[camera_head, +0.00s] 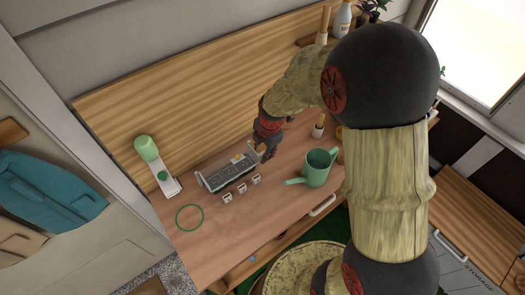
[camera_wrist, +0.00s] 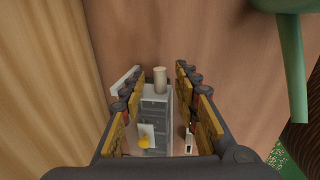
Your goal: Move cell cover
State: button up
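A grey, box-like unit with compartments and a pale end handle (camera_head: 228,174) lies on the wooden table. A small white plate with a yellow knob, possibly the cell cover (camera_wrist: 147,133), is at its right end, near my gripper (camera_head: 262,152). In the wrist view, my gripper (camera_wrist: 155,92) has its two fingers apart, with the grey unit (camera_wrist: 156,115) showing between them. The plate shows low between the fingers, towards the left one. I see nothing clamped. Whether a finger touches the unit cannot be told.
Small white blocks (camera_head: 242,188) stand in front of the unit. A green watering can (camera_head: 318,168) is to the right, also in the wrist view (camera_wrist: 290,60). A green ring (camera_head: 189,217) and green-topped white stand (camera_head: 158,168) are left. A wooden backboard (camera_head: 190,100) rises behind.

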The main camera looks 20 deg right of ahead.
jog(key=c, duration=0.4)
jog(key=shift+r, duration=0.1)
jog(key=c, duration=0.3)
jog(key=shift+w+r, duration=0.1)
grip_shut()
